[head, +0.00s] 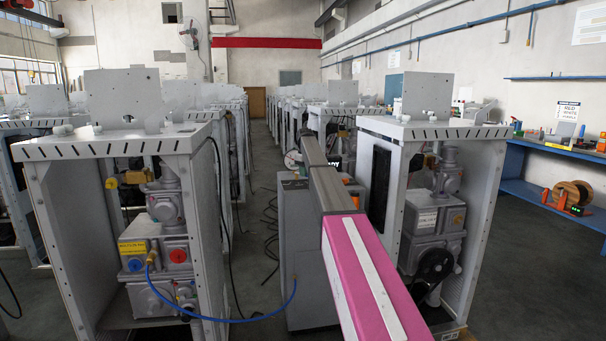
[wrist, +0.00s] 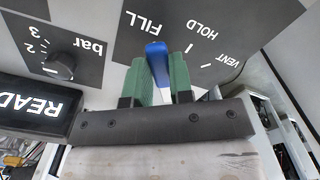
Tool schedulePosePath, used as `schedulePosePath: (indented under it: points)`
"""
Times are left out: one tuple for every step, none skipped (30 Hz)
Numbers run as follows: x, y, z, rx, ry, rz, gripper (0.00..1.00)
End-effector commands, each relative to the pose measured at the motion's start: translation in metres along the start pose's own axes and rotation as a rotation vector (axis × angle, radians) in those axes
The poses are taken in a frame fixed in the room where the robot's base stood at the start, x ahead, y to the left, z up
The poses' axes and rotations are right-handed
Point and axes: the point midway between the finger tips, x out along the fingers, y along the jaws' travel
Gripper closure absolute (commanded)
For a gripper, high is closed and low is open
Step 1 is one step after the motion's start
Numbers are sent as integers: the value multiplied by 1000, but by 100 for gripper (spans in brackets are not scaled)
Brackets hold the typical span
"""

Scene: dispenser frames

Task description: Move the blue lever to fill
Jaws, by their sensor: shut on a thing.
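The blue lever (wrist: 157,62) shows in the wrist view on a grey panel, between the two green fingers of my gripper (wrist: 160,80). My gripper is shut on it. The panel has the words FILL, HOLD and VENT around the lever. The visible blue end points up in the picture, between FILL at upper left and HOLD at upper right, nearer to FILL. The lever's pivot is hidden. In the head view my pink and grey arm reaches forward to the grey box (head: 302,260); the lever and my gripper cannot be made out there.
A dark knob (wrist: 62,65) marked bar and a black READY display (wrist: 35,108) are left of my gripper in the wrist view. Dispenser frames stand left (head: 110,145) and right (head: 435,130) of the box. A blue hose (head: 290,297) runs from the left frame to the box.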

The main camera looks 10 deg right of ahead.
Motion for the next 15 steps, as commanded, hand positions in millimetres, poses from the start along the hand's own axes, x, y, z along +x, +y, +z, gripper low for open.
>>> schedulePosePath:
  points:
    - [0,2,0,-20,0,1,100]
    - [0,3,0,-34,0,1,100]
    - [0,4,0,-48,0,1,100]
    - [0,4,0,-59,0,1,100]
    - [0,5,0,-69,0,1,100]
    - [0,5,0,-78,0,1,100]
    - [0,6,0,-85,0,1,100]
    - [0,6,0,-92,0,1,100]
    - [0,6,0,-98,0,1,100]
    - [0,6,0,-102,0,1,100]
    - [0,7,0,-105,0,1,100]
    - [0,7,0,-108,0,1,100]
    - [0,7,0,-110,0,1,100]
    - [0,7,0,-111,0,1,100]
    - [0,7,0,-113,0,1,100]
